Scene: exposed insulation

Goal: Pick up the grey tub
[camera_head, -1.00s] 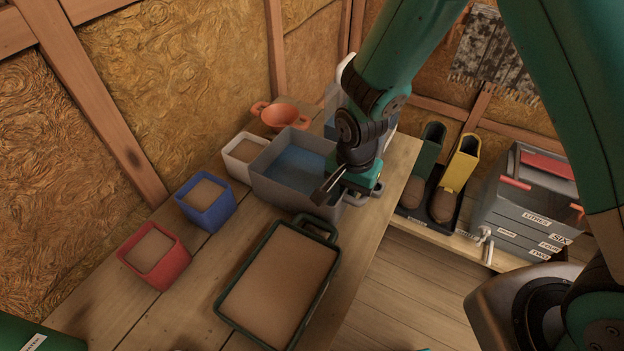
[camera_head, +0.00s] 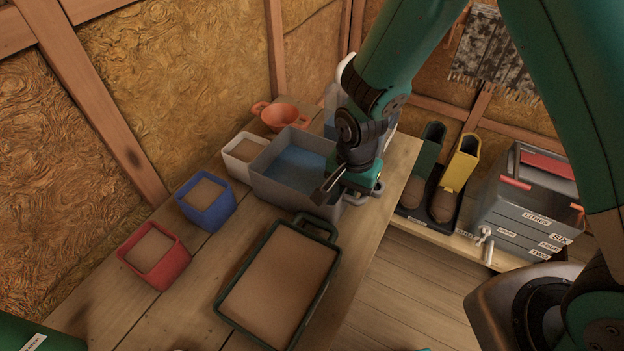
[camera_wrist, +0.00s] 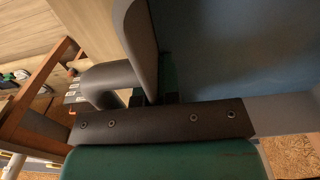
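The grey tub (camera_head: 268,188) stands on the wooden bench and holds blue liquid. A grey loop handle (camera_head: 376,190) shows on its right side, partly hidden by my gripper (camera_head: 338,188). My gripper is at the tub's right end. In the wrist view, the two dark fingers (camera_wrist: 153,98) are close together on either side of the tub's grey wall (camera_wrist: 142,40), so my gripper looks shut on it. The blue inside of the tub fills the upper right of that view. The handle curves beside the fingers at left.
A dark green tray (camera_head: 225,290) of brown material stands close in front of the tub. A white pot (camera_head: 242,170), blue pot (camera_head: 206,218), red pot (camera_head: 158,280) and orange bowl (camera_head: 281,117) stand to the left and behind. A clear container (camera_head: 333,105) is behind my wrist.

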